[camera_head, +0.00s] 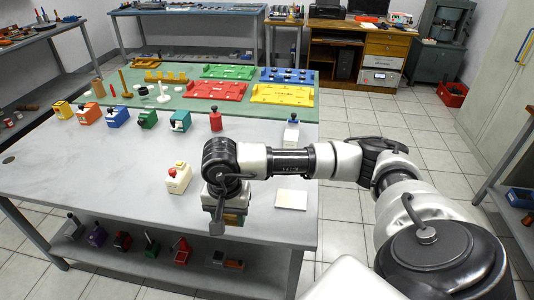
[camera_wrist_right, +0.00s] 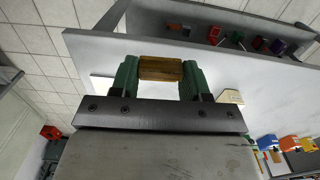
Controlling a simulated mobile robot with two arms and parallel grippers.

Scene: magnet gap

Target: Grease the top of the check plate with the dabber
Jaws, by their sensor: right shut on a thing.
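My right gripper (camera_head: 232,217) is above the table's front part, left of a pale flat plate (camera_head: 291,200) that looks like the check plate. In the right wrist view its green fingers (camera_wrist_right: 160,72) are shut on a brown wooden block (camera_wrist_right: 160,68), which looks like the dabber's handle. The rest of the held thing is hidden. The plate lies flat on the table near its front right corner, apart from the gripper. Its edge also shows in the right wrist view (camera_wrist_right: 101,84). My left gripper is not in view.
A cream box with a red button (camera_head: 178,178) stands left of the gripper. A green mat (camera_head: 185,103) holds coloured trays. The grey table (camera_head: 100,160) is clear at front left.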

